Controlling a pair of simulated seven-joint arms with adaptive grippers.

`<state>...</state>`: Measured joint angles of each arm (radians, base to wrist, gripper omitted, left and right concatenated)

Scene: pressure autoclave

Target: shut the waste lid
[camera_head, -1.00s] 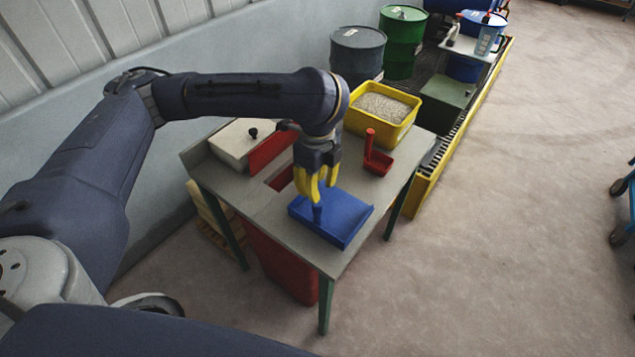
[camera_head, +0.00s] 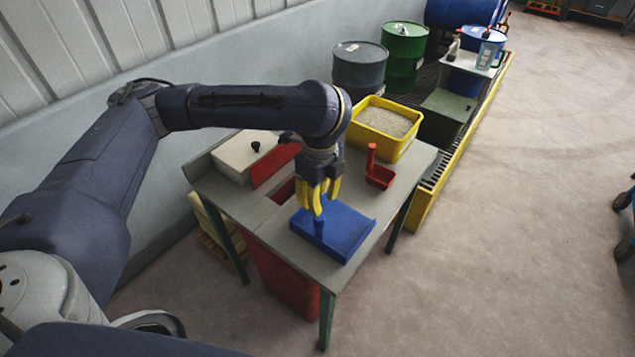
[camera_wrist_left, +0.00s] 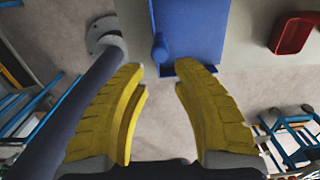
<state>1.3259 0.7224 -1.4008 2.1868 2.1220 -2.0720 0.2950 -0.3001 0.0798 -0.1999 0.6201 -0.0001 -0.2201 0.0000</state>
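A cream, box-like piece with a black knob (camera_head: 248,158) is at the left of the grey table, with a red upright panel (camera_head: 274,166) along its side. Beside the panel is a red-edged opening (camera_head: 284,193) in the tabletop, partly hidden by my arm. A red bin (camera_head: 285,278) stands under the table. Which piece is the waste lid I cannot tell for sure. My left gripper (camera_head: 318,206) points down at the handle of a blue dustpan (camera_head: 345,234). In the left wrist view its yellow fingers (camera_wrist_left: 160,75) are apart, with the blue handle (camera_wrist_left: 160,48) just beyond the tips. My right gripper is out of view.
A red scoop (camera_head: 378,176) and a yellow tub of granules (camera_head: 388,122) are at the table's far end. Grey (camera_head: 360,68) and green (camera_head: 404,55) drums stand behind. The floor to the right is mostly clear.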

